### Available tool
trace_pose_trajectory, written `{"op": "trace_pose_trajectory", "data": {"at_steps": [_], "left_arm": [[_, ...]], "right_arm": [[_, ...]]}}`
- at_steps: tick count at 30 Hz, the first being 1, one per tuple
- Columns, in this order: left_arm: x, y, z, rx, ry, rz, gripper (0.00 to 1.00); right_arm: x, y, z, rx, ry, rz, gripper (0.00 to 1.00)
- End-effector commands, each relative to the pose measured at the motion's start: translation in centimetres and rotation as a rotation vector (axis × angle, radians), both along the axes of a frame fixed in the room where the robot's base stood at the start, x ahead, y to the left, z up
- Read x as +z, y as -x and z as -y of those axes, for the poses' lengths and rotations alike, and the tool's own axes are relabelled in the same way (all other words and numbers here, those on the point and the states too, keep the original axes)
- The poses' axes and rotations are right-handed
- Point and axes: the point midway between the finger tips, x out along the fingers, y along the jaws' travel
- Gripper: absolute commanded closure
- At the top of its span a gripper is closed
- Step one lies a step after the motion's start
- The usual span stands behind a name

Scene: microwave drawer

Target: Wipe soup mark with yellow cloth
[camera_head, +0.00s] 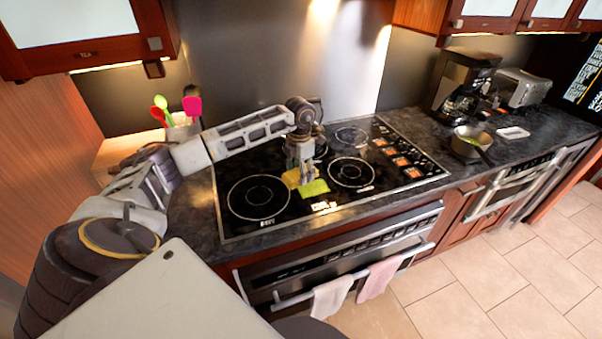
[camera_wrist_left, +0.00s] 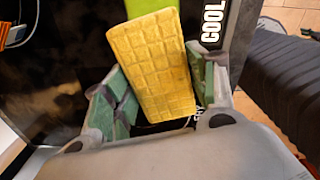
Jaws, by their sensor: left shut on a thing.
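The yellow cloth (camera_head: 290,179), with a waffle pattern, is at the front of the black cooktop. In the left wrist view the yellow cloth (camera_wrist_left: 158,65) lies between the green pads of my left gripper (camera_wrist_left: 162,88). My left gripper (camera_head: 301,178) points down at the cooktop, shut on the cloth. A bright green patch (camera_head: 315,188), which looks like the soup mark, lies just right of the cloth; the green patch (camera_wrist_left: 147,6) also shows beyond the cloth in the wrist view. Whether the cloth touches the glass is unclear. My right gripper is not in view.
The cooktop (camera_head: 225,195) has several burner rings and is clear around the cloth. A utensil holder (camera_head: 180,128) stands at the back left. A pan (camera_head: 470,146), coffee maker (camera_head: 462,85) and toaster (camera_head: 523,88) stand at the right. Two towels hang on the oven handle below.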

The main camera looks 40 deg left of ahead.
Motion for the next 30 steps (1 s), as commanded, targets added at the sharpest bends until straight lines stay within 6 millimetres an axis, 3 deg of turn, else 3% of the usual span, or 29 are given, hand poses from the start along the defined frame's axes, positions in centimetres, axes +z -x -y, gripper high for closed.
{"op": "trace_pose_trajectory", "data": {"at_steps": [30], "left_arm": [[0.34,-0.23,-0.77,0.823,0.001,0.001,0.62]], "right_arm": [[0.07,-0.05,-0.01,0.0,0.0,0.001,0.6]]}}
